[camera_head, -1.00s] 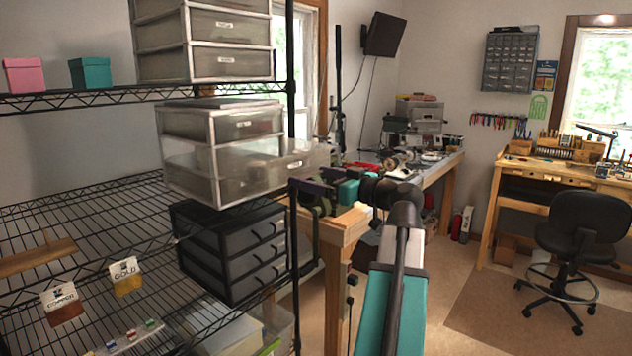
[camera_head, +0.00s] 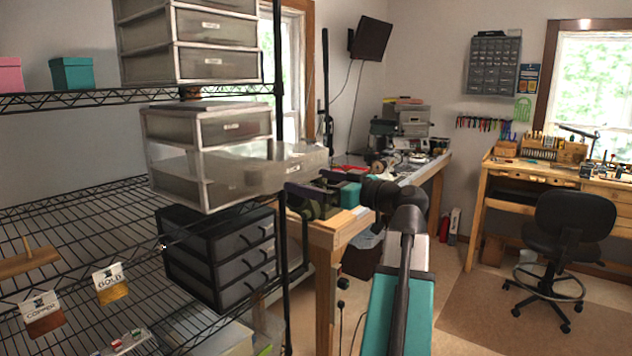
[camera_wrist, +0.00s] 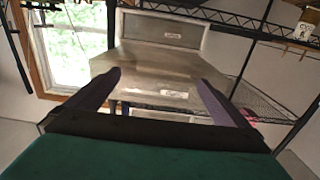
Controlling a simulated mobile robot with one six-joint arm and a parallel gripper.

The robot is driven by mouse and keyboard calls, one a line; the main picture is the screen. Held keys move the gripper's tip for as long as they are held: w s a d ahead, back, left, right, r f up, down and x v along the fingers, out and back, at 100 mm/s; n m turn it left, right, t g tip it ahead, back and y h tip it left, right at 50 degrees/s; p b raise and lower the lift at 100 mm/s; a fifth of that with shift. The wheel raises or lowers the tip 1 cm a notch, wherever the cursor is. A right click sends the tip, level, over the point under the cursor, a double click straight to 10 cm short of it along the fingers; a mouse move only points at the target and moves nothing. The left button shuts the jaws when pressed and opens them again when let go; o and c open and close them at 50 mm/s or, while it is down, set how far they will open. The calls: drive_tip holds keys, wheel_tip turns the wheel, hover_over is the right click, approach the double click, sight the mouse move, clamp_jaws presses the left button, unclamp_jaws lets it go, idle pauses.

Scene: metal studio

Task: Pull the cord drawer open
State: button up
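A translucent drawer unit with a pale frame (camera_head: 205,160) stands on the middle shelf of the wire rack in the head view. My gripper (camera_head: 312,194) is just below and in front of that drawer front. In the wrist view its two fingers (camera_wrist: 160,88) are wide apart. Any contact with the drawer cannot be made out.
A black three-drawer unit (camera_head: 222,255) sits under the translucent one, and another pale unit (camera_head: 190,45) above. The rack's black post (camera_head: 279,120) stands beside the open drawer. A wooden workbench (camera_head: 340,228) is behind my arm. Open floor lies to the right, before a chair (camera_head: 565,235).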

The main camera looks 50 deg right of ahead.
drive_tip(key=shift+s, duration=0.1)
drive_tip(key=s+b, duration=0.2)
drive_tip(key=s, duration=1.1)
drive_tip(key=shift+s+d, duration=0.35)
drive_tip(key=shift+d, duration=0.1)
idle(0.3)
